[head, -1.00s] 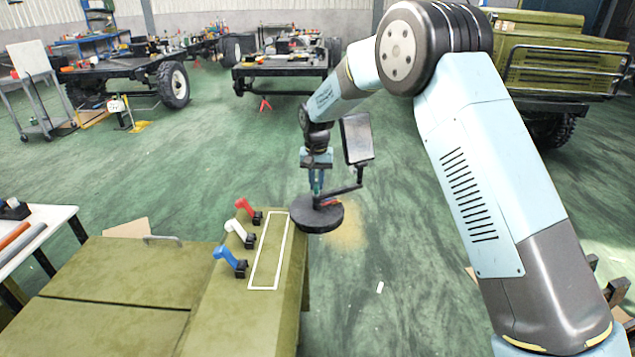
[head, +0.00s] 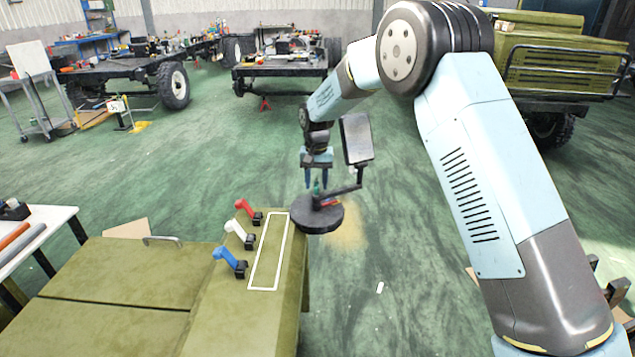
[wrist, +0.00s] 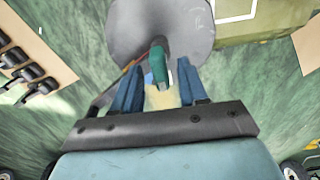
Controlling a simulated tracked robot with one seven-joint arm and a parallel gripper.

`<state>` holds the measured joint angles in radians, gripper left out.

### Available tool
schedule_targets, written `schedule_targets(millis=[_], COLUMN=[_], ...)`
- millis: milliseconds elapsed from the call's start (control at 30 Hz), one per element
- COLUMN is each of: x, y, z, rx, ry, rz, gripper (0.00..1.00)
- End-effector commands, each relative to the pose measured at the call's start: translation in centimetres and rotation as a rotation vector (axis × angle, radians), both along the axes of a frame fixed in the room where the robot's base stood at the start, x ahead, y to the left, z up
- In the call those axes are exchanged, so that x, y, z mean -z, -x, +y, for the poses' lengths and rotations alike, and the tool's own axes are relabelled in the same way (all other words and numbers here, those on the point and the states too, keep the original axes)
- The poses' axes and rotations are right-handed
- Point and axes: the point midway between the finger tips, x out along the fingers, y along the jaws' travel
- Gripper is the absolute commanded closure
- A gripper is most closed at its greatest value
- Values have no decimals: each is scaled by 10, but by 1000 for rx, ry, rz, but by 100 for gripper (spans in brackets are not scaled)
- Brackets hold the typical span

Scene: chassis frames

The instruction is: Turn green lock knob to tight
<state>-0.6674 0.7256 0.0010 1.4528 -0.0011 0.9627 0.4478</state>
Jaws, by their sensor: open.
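The green lock knob (head: 317,187) stands up from a dark round base (head: 320,219) at the far right end of the olive chassis panel. It also shows in the wrist view (wrist: 159,65) as a green upright piece over the grey disc (wrist: 125,28). My gripper (head: 317,181) is right above the base, its two blue fingers spread on either side of the knob. In the wrist view a gap shows between the knob and each finger, so the open gripper (wrist: 160,82) holds nothing. Which way the knob's mark points is too small to tell.
A dark rectangular plate (head: 357,138) on a bent bracket rises from the round base, close to my wrist's right side. Red (head: 247,210), white (head: 239,233) and blue (head: 229,260) levers stand on the olive panel (head: 215,310), left of a white-outlined rectangle. Green floor lies around.

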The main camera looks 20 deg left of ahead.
Motion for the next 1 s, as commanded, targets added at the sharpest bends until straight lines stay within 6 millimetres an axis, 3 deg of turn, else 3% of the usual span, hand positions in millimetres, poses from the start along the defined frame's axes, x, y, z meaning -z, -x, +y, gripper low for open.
schedule_targets(millis=[167, 600, 800, 1000], x=[-23, -106, -128, -134], y=[-1, -2, -2, -2], z=[0, 0, 0, 0], rx=[0, 1, 1, 1], ry=[-3, -3, -1, -1], rz=[-2, -2, -2, -1], gripper=[57, 57, 57, 57])
